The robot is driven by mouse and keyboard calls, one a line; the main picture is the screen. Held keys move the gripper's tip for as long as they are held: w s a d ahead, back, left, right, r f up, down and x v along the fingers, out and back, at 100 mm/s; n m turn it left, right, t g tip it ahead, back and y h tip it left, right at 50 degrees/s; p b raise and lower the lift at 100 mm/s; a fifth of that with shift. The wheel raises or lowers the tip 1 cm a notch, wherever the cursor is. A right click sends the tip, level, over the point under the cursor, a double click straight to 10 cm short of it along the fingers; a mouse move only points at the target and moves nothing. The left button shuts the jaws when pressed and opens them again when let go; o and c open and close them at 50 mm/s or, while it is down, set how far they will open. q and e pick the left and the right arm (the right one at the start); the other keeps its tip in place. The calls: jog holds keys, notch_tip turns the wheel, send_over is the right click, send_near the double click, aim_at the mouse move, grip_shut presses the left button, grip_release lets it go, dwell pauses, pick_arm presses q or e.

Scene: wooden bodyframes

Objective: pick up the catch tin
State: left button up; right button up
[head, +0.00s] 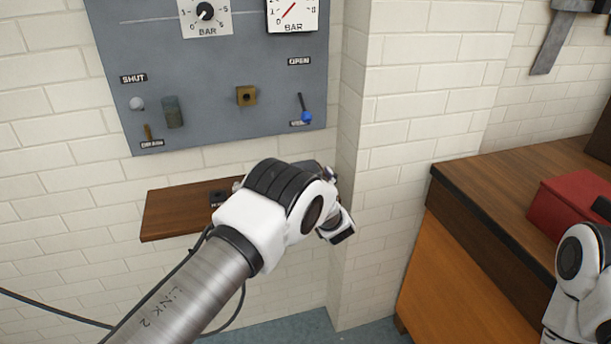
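I cannot make out a catch tin in the head view. A small wooden shelf (170,214) is fixed to the wall below the grey panel, and my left arm covers its right part. A small black labelled piece (218,198) sits on the shelf beside my arm. My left arm reaches in from the lower left, with its wrist in front of the shelf's right end. Its fingers cannot be made out behind the wrist. Only a white joint of my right arm shows at the lower right edge, and its gripper is out of view.
The grey panel (215,75) carries gauges, a brass square fitting (246,96), a dark green cylinder (173,112) and a blue-tipped lever (305,110). A brick pillar (385,150) stands right of it. A wooden bench (470,185) with a red box (570,205) is at right.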

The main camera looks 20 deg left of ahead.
pick_arm(q)
jog(key=shift+x, duration=0.85)
jog(key=shift+c, duration=0.7)
jog(key=c, duration=1.6)
jog(key=shift+r, duration=0.15)
